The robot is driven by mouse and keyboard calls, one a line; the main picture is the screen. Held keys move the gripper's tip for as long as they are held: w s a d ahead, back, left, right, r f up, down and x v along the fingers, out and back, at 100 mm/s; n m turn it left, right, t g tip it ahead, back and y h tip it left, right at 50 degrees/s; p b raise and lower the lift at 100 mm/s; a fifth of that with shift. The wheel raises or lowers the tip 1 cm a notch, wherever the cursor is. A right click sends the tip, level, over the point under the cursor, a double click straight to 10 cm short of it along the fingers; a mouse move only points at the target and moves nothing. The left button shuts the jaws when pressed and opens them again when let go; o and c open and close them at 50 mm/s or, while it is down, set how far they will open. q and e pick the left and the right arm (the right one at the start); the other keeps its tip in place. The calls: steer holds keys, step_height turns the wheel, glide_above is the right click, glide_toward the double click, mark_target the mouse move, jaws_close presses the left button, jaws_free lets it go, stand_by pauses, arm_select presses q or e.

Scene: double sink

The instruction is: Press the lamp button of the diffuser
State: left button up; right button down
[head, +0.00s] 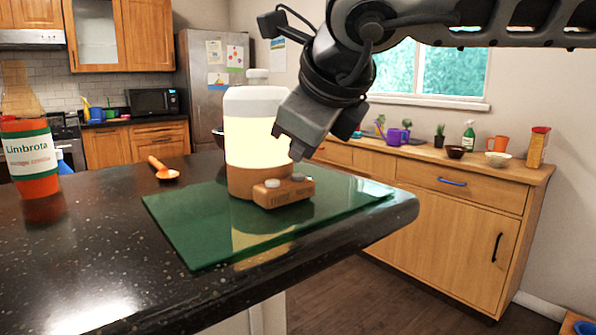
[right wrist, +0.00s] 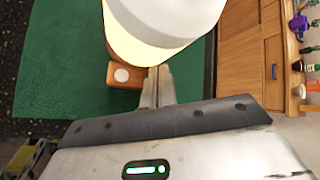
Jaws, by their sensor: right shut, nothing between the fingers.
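The diffuser (head: 256,135) stands upright on a green glass board (head: 190,235); its white body glows yellow in the middle above a brown base. A small brown block at its front carries two pale round buttons (head: 272,183), (head: 298,177). My right gripper (head: 297,155) is shut and empty, pointing down just above the right-hand button, beside the diffuser body. In the right wrist view, one white button (right wrist: 121,75) shows left of the shut fingertips (right wrist: 158,72); the other button is hidden there. I cannot tell whether the fingertips touch anything. My left gripper is not in view.
An orange container labelled Limbrota (head: 30,160) and an orange spoon (head: 163,170) are on the dark countertop (head: 100,250) to the left. The front part of the countertop is clear. A wooden cabinet counter (head: 450,165) with cups and plants stands behind at right.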

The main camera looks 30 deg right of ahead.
mark_target(302, 183)
step_height(302, 183, up, 6)
steer(key=p, duration=0.3)
steer(key=shift+p, duration=0.35)
steer(key=shift+s+f, duration=0.1)
